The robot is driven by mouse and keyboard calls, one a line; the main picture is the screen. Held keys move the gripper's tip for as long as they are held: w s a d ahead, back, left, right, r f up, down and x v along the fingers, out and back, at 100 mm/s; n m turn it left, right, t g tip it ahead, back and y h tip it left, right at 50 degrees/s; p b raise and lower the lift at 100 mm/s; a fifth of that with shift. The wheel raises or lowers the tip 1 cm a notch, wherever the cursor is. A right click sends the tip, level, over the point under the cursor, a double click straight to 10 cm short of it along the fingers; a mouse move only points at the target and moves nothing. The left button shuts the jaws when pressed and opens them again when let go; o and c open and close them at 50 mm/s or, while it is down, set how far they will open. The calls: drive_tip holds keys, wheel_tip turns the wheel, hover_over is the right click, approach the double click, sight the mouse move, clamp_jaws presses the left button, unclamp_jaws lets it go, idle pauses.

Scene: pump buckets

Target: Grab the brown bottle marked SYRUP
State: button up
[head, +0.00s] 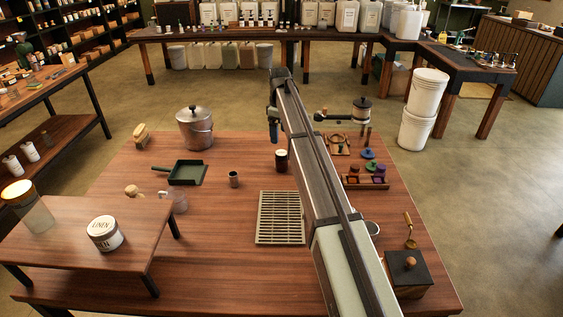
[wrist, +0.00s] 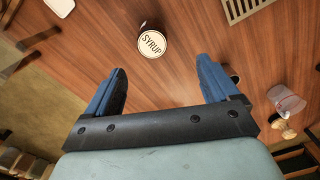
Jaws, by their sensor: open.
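The bottle marked SYRUP (wrist: 153,43) shows in the wrist view as a round white top with dark lettering, and little of its side is visible. It stands on the wooden table just beyond my fingertips, roughly between their lines. In the head view a small dark bottle with a pale top (head: 281,161) stands right below my arm's end and seems to be the same one. My gripper (wrist: 161,68) is open and empty, with its two blue fingers wide apart. In the head view my gripper (head: 273,137) is partly hidden by my arm, above and beside the bottle.
A slatted grate (head: 280,236) lies nearer. A lidded metal pot (head: 195,131) is at the back left. Coloured pots in a wooden rack (head: 366,183) stand to the right.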

sight(281, 159)
wheel_tip(281, 159, down, 8)
drive_tip(key=n, duration=0.4)
drive_tip(key=shift+w+f, duration=0.15)
drive_tip(key=shift+f, duration=0.1)
drive_tip(key=shift+w+d+f, duration=0.1)
drive_tip(key=shift+w+f, duration=0.05)
drive_tip(key=shift+f, duration=1.2)
drive_tip(key=shift+w+d+f, duration=0.1)
drive_tip(key=shift+w+f, duration=0.05)
drive_tip(key=shift+f, duration=1.2)
drive_tip(key=shift+c, duration=0.2)
drive_tip(key=c, duration=1.2)
